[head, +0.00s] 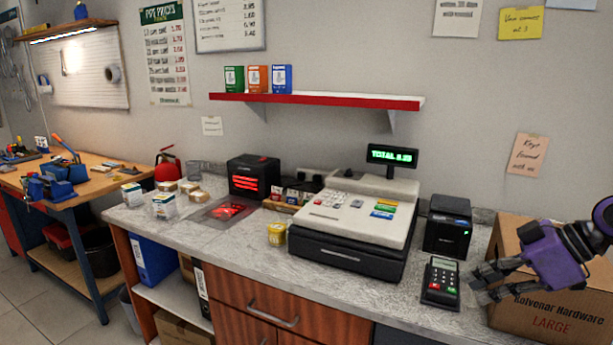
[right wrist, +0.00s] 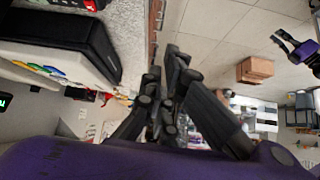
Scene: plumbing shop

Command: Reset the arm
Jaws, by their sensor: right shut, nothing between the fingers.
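My right arm comes in from the right edge in the head view. Its purple wrist is in front of the cardboard box, and the right gripper (head: 478,284) is just right of the card terminal, its dark fingers shut and empty. I cannot tell whether the fingers touch the terminal. In the right wrist view the shut fingers (right wrist: 165,100) fill the middle, with nothing between them. A purple and dark gripper, apparently my left one (right wrist: 285,42), shows small at the upper right of that view. Its jaw state is unclear. The left arm is not in the head view.
The counter (head: 250,245) holds a cash register (head: 355,220), card terminal (head: 441,281), black printer (head: 447,226) and cardboard box (head: 540,315). A red shelf (head: 320,100) is on the wall above. A workbench (head: 95,185) stands at the left. Bare counter lies in front of the register.

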